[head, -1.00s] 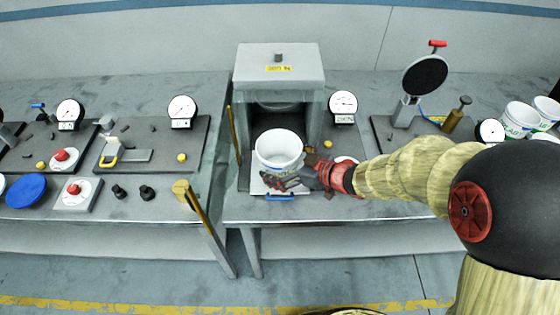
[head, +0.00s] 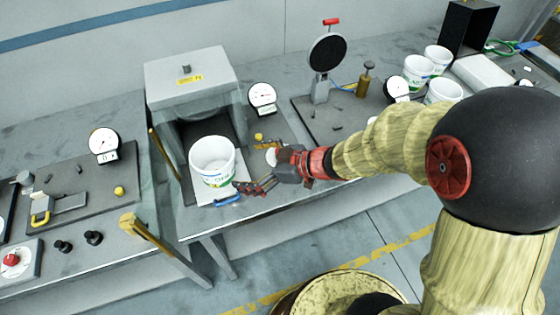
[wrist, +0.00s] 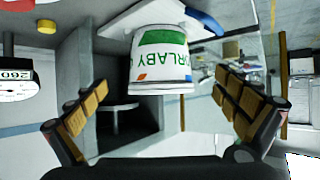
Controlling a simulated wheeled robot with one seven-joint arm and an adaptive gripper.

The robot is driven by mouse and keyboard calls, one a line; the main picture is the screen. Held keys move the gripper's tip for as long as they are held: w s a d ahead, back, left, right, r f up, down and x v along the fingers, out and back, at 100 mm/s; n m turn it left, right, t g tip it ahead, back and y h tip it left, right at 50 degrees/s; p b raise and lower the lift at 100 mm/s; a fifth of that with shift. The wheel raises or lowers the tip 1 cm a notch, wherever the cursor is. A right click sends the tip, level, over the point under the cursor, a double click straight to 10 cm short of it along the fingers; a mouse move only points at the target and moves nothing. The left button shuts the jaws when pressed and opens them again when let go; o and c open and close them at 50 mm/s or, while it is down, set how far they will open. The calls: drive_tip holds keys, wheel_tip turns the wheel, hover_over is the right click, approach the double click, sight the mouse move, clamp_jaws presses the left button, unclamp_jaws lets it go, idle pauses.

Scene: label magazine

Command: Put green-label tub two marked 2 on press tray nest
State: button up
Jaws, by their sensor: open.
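A white tub (head: 212,158) with a green label stands upright on the pale press tray (head: 192,200), in front of the press opening. In the wrist view the tub (wrist: 160,78) appears upside down; its label partly reads "ORLABY", and I cannot make out a number 2. My gripper (head: 245,187) is open and empty, just right of the tub. In the wrist view the tub lies ahead of my spread fingers (wrist: 158,108), apart from both.
The grey press housing (head: 188,76) stands behind the tub. A gauge (head: 262,97) and a round black plate (head: 327,53) on a stand are to the right. Several more tubs (head: 443,91) stand at the far right. A yellow post (head: 145,232) rises at the left table edge.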

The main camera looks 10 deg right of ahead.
drive_tip(key=w+d+r+m+t+h, duration=0.3)
drive_tip(key=d+r+h, duration=0.25)
drive_tip(key=d, duration=0.35)
drive_tip(key=w+d+r+m+t+h, duration=0.3)
drive_tip(key=w+d+r+m+h, duration=0.15)
drive_tip(key=d+r, duration=0.4)
drive_tip(key=s+d+r+m+g+h, duration=0.2)
drive_tip(key=s+d+m+g+h, duration=0.15)
drive_tip(key=s+d, duration=0.65)
drive_tip(key=s+a+m+g+y, duration=0.1)
drive_tip(key=s+a, duration=0.2)
drive_tip(key=s, duration=0.4)
drive_tip(key=s+a+f+m+g+y, duration=0.1)
drive_tip(key=s+a, duration=0.2)
drive_tip(key=s, duration=0.4)
drive_tip(key=shift+s, duration=0.15)
drive_tip(key=shift+c, duration=0.8)
